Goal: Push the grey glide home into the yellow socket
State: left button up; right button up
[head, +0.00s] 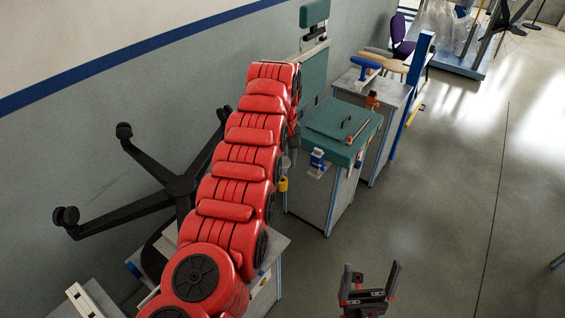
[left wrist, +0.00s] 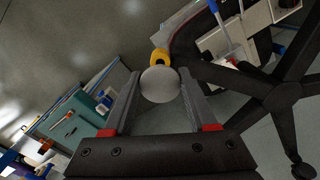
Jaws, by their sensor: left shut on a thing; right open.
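The grey glide (left wrist: 160,86) is a pale round piece between the fingers of my left gripper (left wrist: 159,76) in the left wrist view. The gripper is shut on it. The yellow socket (left wrist: 160,57) shows just beyond the glide, at the end of a black chair-base leg. The glide overlaps its lower edge, so I cannot tell whether they touch. In the head view the yellow socket (head: 283,184) shows just right of my red left arm, below my left gripper (head: 292,156). My right gripper (head: 369,287) is open and empty at the bottom, over bare floor.
The black five-legged chair base (head: 180,187) stands left of my left arm, partly hidden by it. A green-topped bench (head: 343,125) with tools stands beyond, and a grey cabinet (head: 375,92) behind it.

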aim_at(283, 171)
dwell(0.8)
pick_arm(q)
jog(key=shift+f+b, duration=1.75)
jog(key=o, duration=1.3)
jog(key=shift+o, duration=0.2)
notch_tip(283, 171, up, 3)
jog(key=shift+a, duration=0.1)
notch_tip(283, 171, up, 14)
jog(key=p, duration=1.4)
jog(key=shift+r, duration=0.25)
jog(key=shift+f, duration=0.1)
